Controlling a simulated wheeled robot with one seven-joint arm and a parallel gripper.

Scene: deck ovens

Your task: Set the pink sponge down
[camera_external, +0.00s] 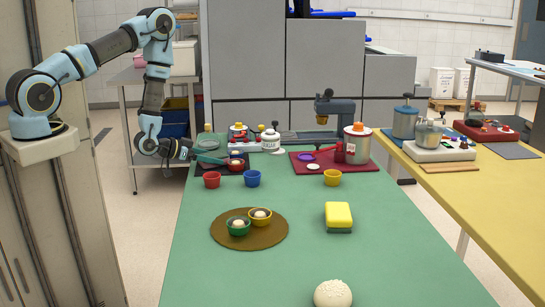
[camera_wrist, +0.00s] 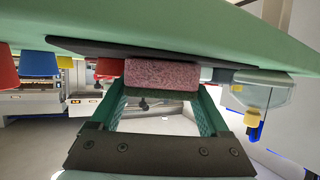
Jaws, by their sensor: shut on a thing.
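The pink sponge (camera_wrist: 161,75) is between the green fingers of my gripper (camera_wrist: 163,92) in the wrist view, which shows the table upside down. Its pink side faces a dark mat (camera_wrist: 105,49), and a dark green layer lies on its other side. The sponge looks very close to the mat; I cannot tell whether they touch. In the external view my gripper (camera_external: 211,158) reaches in low over the table's left edge, at the dark mat. The sponge is not clearly made out there.
A red cup (camera_external: 212,180) and a blue cup (camera_external: 252,179) stand just in front of the mat. A white-lidded jar (camera_external: 270,140) stands behind it. A brown round mat (camera_external: 222,240) holds two bowls. A yellow sponge (camera_external: 338,213) lies right. The green table's front left is clear.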

